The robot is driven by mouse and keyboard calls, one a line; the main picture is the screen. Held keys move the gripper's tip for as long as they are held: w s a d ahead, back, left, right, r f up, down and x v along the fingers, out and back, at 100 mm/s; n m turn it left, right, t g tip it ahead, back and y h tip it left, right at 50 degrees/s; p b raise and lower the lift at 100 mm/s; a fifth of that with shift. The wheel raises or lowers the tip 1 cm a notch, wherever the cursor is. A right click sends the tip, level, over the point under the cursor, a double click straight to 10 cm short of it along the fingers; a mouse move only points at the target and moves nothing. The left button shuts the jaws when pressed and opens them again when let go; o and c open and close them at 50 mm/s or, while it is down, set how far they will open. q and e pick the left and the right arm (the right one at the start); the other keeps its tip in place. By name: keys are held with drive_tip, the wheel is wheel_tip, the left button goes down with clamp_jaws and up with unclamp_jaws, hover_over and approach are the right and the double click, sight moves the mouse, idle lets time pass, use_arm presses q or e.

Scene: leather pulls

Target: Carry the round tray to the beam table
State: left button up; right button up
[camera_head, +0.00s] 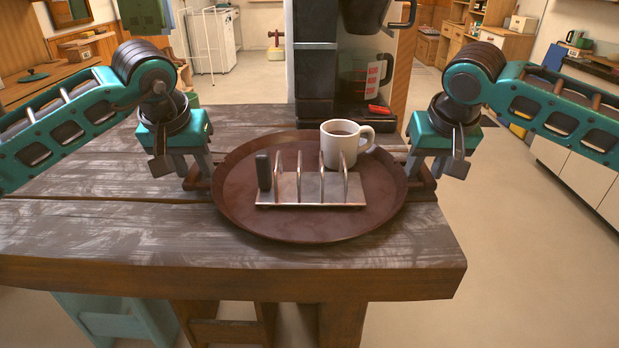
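The round brown tray (240,212) lies on the grey wooden table and has a handle at its left (191,180) and another at its right (428,184). It carries a metal toast rack (312,190) with a small dark upright block (263,171) at its left end, and a white mug (345,143) of dark drink behind. My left gripper (182,168) points down at the left handle, fingers apart, one on each side of it. My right gripper (436,170) is likewise open over the right handle. The fingertips' contact with the handles is unclear. I cannot identify the beam table.
A black coffee machine (316,75) with a glass jug (362,82) stands close behind the tray. The wooden table (100,235) has bare room at left; its front edge is close to the tray. Open floor (510,230) lies to the right, before white cabinets (585,180).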

use_arm(q)
drive_tip(key=shift+c, duration=0.2)
use_arm(e)
drive_tip(key=shift+c, duration=0.2)
use_arm(q)
clamp_jaws()
use_arm(e)
clamp_jaws()
use_arm(q)
drive_tip(key=shift+r, duration=0.1)
use_arm(e)
drive_tip(key=shift+r, duration=0.1)
